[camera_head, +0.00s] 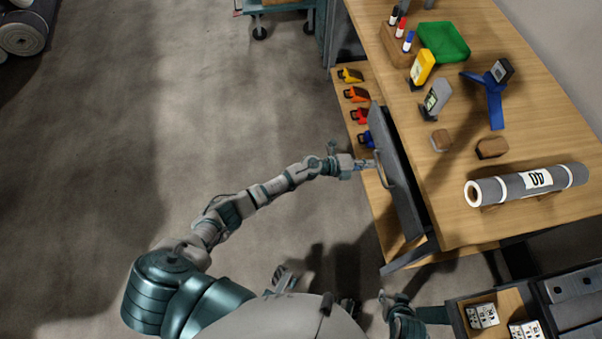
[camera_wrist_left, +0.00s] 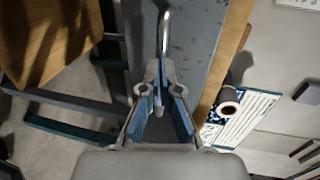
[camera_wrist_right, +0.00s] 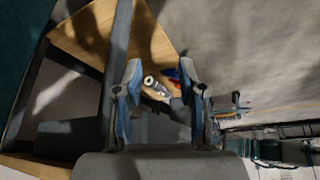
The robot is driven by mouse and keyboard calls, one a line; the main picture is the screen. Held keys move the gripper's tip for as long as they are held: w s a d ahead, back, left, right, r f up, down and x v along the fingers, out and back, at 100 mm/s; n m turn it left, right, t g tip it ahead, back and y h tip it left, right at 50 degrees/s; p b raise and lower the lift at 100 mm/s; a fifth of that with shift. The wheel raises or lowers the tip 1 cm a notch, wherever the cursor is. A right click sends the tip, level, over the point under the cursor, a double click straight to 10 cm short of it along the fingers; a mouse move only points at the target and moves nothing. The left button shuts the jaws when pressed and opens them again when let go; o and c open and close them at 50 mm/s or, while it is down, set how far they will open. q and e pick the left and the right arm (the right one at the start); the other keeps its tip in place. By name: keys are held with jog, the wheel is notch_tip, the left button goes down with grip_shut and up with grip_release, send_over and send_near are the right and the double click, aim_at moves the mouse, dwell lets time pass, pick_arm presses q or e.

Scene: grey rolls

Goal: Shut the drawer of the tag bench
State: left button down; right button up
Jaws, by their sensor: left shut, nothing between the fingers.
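The tag bench (camera_head: 465,215) has a wooden top and stands on the right of the head view. Its grey drawer front (camera_head: 398,185) with a metal bar handle (camera_head: 386,172) stands a little out from the bench edge; the drawer's inside is not visible. My left gripper (camera_head: 372,164) is at the handle, shut with nothing held. In the left wrist view the handle (camera_wrist_left: 164,30) lies just past the fingertips (camera_wrist_left: 159,75), against the grey front (camera_wrist_left: 202,40). I cannot tell if they touch. My right gripper (camera_head: 390,300) is low, near the bench's front corner, open and empty (camera_wrist_right: 163,88).
On the bench top are a grey roll (camera_head: 525,185), a green tray (camera_head: 444,42), a blue stand (camera_head: 494,100) and pens in a block. Several tape dispensers (camera_head: 358,95) sit on a lower shelf. A dark unit (camera_head: 575,290) stands at bottom right.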

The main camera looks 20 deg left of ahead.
aim_at(387, 161)
pick_arm(q)
jog(key=x, duration=0.3)
jog(key=r+b+x, duration=0.1)
jog(key=x, duration=0.1)
jog(key=shift+w+d+f, duration=0.1)
jog(key=shift+w+d, duration=0.1)
jog(key=shift+d, duration=0.05)
jog(key=shift+r, duration=0.2)
pick_arm(e)
jog(key=w, duration=0.1)
jog(key=w+a+t, duration=0.1)
jog(key=w+r+t, duration=0.1)
jog(key=shift+w+a+y, duration=0.3)
jog(key=shift+w+a, duration=0.1)
pick_arm(q)
jog(key=shift+d, duration=0.1)
pick_arm(e)
jog(key=shift+r, duration=0.1)
